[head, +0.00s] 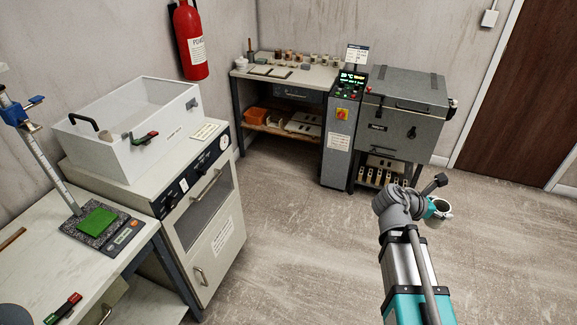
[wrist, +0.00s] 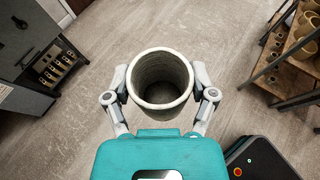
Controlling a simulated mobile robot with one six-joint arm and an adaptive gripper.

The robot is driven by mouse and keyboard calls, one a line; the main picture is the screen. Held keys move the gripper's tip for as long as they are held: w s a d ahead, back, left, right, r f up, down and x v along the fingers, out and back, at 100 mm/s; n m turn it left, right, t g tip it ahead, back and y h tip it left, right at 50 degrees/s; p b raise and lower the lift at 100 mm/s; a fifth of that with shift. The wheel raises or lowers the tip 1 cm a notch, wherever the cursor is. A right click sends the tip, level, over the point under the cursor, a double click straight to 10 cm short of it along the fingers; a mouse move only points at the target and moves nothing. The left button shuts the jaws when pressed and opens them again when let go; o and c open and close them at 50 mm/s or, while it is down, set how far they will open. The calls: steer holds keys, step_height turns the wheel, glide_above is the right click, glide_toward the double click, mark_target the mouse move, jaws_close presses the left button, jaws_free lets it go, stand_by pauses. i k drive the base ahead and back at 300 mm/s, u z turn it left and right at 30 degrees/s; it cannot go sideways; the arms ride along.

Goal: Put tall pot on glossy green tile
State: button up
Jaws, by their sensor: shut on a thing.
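The tall pot (wrist: 161,108) is a grey-beige, open-topped cylinder, seen from above into its dark hollow in the wrist view. My gripper (wrist: 161,84) is shut on it, with one finger against each side of its wall. In the head view the pot (head: 441,209) shows small beyond the end of my arm, held over the open floor and partly hidden by the arm. The glossy green tile (head: 97,221) lies bare on a dark speckled base with a tall post, on the table at the left. My gripper is far to the right of it.
The left table (head: 25,262) also holds a red-and-green block (head: 63,308). A cream cabinet with a clear-walled box (head: 135,125) stands beside it. A workbench (head: 290,75) and a grey kiln (head: 405,110) stand at the back. The middle floor is clear.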

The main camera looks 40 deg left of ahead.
mark_target(96, 220)
steer(key=i, duration=1.15)
steer(key=u, duration=3.1)
